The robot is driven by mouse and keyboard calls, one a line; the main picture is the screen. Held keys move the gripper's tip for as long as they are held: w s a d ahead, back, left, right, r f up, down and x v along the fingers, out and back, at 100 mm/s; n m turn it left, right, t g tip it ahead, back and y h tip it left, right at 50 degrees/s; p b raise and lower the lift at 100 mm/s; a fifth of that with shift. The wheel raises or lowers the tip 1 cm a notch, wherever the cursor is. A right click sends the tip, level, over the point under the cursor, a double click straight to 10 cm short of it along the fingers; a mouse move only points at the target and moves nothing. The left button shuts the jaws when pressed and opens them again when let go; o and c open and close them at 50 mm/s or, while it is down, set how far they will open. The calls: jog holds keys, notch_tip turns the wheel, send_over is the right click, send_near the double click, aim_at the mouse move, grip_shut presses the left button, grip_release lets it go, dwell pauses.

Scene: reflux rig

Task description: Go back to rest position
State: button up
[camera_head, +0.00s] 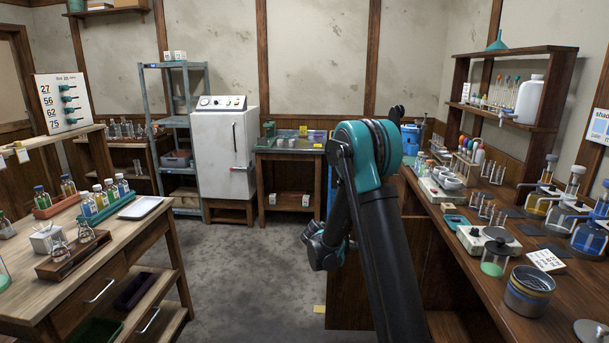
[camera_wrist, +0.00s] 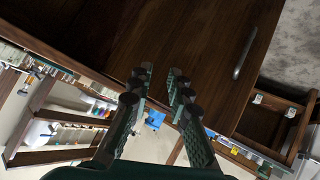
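My gripper (camera_wrist: 160,72) shows in the wrist view with its two dark, green-backed fingers apart. It is open, and nothing shows between the fingers. Dark wooden furniture with a metal handle (camera_wrist: 243,53) fills much of that view, which is strongly tilted. I cannot tell how far the fingers are from the wood. In the head view, my black and teal arm rises from the bottom centre and bends at a teal joint. A dark part of it hangs lower, left of the upright link. My fingers cannot be made out clearly there.
A long wooden counter (camera_head: 473,270) with glassware and instruments runs along the right, close to my arm. A wooden table (camera_head: 110,262) with vial racks and open drawers stands at the left. A white cabinet (camera_head: 222,150) stands at the back. Grey floor (camera_head: 245,265) is clear between them.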

jog(key=s+d+r+n+g+y, duration=0.1)
jog(key=s+d+r+n+y, duration=0.2)
jog(key=s, duration=0.7)
jog(key=s+a+n+g+y, duration=0.1)
jog(key=s+y, duration=0.4)
jog(key=s, duration=2.2)
jog(key=shift+s+a+f+n+g+y, duration=0.25)
jog(key=shift+a+n+g+y, duration=0.15)
jog(key=shift+a+n, duration=0.55)
